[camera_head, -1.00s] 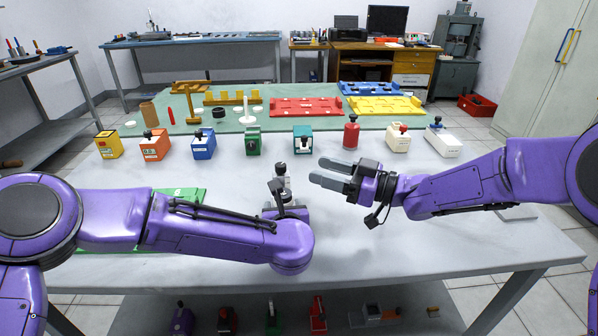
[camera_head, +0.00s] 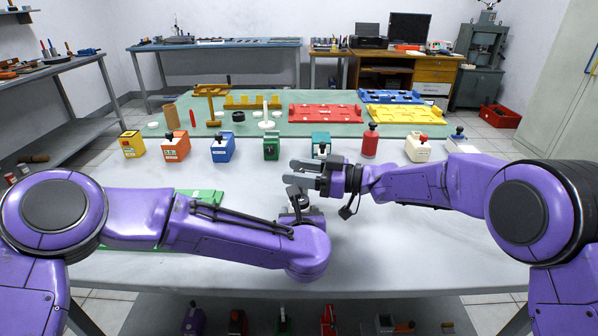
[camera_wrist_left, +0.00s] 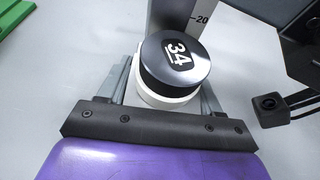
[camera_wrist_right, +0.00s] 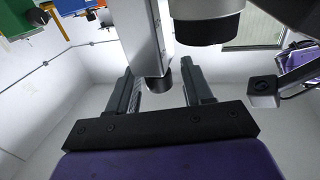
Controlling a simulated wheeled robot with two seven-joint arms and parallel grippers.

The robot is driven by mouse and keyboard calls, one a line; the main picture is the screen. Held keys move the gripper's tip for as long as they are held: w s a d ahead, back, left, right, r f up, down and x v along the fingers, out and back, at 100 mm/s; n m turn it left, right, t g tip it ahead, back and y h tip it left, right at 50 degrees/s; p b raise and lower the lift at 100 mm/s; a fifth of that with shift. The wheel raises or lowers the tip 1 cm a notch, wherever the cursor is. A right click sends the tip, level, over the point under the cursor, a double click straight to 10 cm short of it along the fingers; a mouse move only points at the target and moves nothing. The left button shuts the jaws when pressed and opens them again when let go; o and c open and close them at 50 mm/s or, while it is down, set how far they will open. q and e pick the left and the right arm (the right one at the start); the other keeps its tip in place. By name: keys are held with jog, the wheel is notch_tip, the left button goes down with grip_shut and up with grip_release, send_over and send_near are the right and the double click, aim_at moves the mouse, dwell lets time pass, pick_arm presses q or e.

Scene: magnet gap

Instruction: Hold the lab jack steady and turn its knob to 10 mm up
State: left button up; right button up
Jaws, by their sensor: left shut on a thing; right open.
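The lab jack stands on the bench in front of me, mostly hidden by my arms in the head view. In the left wrist view it shows a white round body with a black cap (camera_wrist_left: 175,58) marked 34, beside a grey post (camera_wrist_left: 172,15) with a scale reading 20. My left gripper (camera_wrist_left: 165,88) is shut on the white round body. My right gripper (camera_head: 291,172) is open at the jack's upper part. In the right wrist view the post (camera_wrist_right: 142,35) and a dark knob (camera_wrist_right: 158,79) at its end lie between the open fingers; contact cannot be told.
A green board (camera_head: 197,196) lies partly under my left arm. The bench right of the jack is clear.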

jog(key=c, duration=0.9)
jog(key=shift+t, duration=0.3)
jog(key=m+t+h, duration=0.1)
jog(key=m+t, duration=0.1)
jog(key=t, duration=0.1)
jog(key=shift+a, duration=0.1)
jog(key=shift+m+t+h, duration=1)
jog(key=shift+m+t, duration=0.3)
jog(key=shift+t, duration=0.2)
jog(key=o, duration=0.9)
jog(key=shift+d, duration=0.2)
